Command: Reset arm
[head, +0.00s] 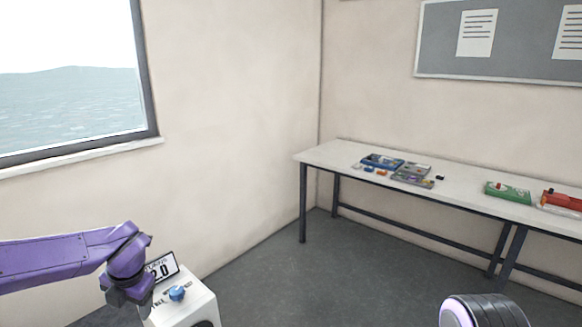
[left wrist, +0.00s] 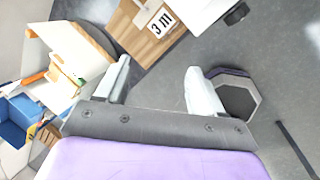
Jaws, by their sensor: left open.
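My left arm comes in from the left in the head view, purple with a dark gripper (head: 128,296) at its end. That gripper is beside the left edge of a white machine (head: 195,312); from this view I cannot tell whether they touch. In the left wrist view the two light fingers of the left gripper (left wrist: 158,78) stand wide apart, with nothing between them but floor further off. My right gripper is not in view.
The white machine carries a blue knob (head: 177,293) and a black-framed sign (head: 161,267). A long table (head: 330,152) holds several small items at the right. Floor between is clear. A wooden piece (left wrist: 135,35) and blue bin (left wrist: 18,122) show in the left wrist view.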

